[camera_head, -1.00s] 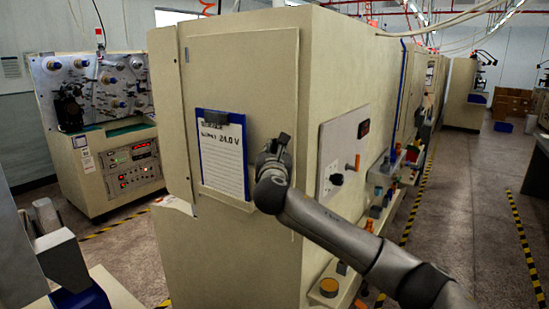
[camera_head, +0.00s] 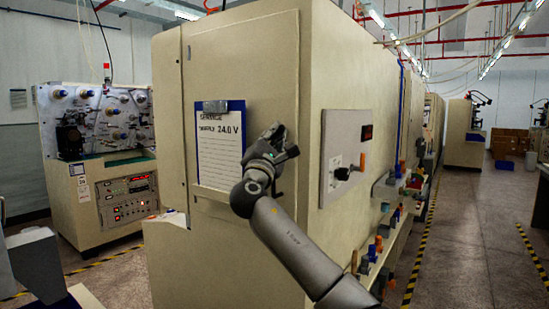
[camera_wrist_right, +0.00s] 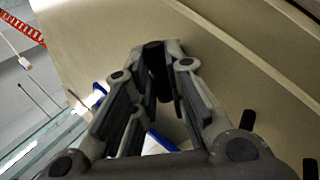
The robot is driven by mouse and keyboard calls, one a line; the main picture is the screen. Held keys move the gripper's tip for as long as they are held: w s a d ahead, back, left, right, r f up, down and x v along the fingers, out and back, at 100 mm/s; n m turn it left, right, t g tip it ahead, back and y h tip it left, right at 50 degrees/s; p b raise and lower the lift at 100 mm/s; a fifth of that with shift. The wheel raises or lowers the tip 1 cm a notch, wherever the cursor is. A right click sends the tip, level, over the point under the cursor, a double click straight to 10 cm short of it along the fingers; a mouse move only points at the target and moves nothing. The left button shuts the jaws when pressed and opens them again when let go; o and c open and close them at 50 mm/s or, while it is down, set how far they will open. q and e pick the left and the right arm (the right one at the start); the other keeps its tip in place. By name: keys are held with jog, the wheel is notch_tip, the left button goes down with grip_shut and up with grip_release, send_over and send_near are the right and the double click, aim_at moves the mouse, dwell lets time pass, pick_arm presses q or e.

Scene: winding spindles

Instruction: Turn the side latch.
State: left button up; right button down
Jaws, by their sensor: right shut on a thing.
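The side latch is a small black handle on the front panel of the beige cabinet (camera_head: 240,60). In the right wrist view the black latch (camera_wrist_right: 157,68) stands between my fingertips. In the head view my right gripper (camera_head: 283,140) covers it, at the panel's right edge, just right of the clipboard. The right gripper, also in the wrist view (camera_wrist_right: 160,62), is shut on the latch. The latch's exact angle is hard to tell. My left gripper is not in view.
A blue clipboard (camera_head: 221,150) with a white sheet hangs left of the gripper. On the cabinet's right side are a control plate (camera_head: 345,150) with a black knob and shelves with small coloured parts. A winding machine (camera_head: 95,150) stands at left. The aisle at right is open.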

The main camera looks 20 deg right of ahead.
jog(key=m+h, duration=0.1)
jog(key=m+h+b, duration=0.1)
jog(key=m, duration=0.1)
jog(key=shift+w+a+f+g+b, duration=0.1)
jog(key=shift+f+g+b, duration=0.2)
jog(key=shift+r+m+g+h, duration=0.1)
jog(key=shift+m+g+h, duration=0.2)
jog(key=shift+m+h, duration=0.4)
jog(key=shift+r+m+h, duration=0.1)
jog(key=shift+m+h, duration=0.2)
jog(key=shift+m, duration=0.5)
jog(key=shift+r+m+g+h+p, duration=0.15)
jog(key=shift+m+g+h+p, duration=0.75)
jog(key=shift+m+g+h, duration=0.8)
pick_arm(q)
jog(key=shift+p, duration=0.5)
pick_arm(e)
jog(key=shift+w+m, duration=0.1)
jog(key=shift+m, duration=1.2)
jog(key=shift+f, duration=0.2)
jog(key=c, duration=1.5)
grip_release()
jog(key=shift+o, duration=0.2)
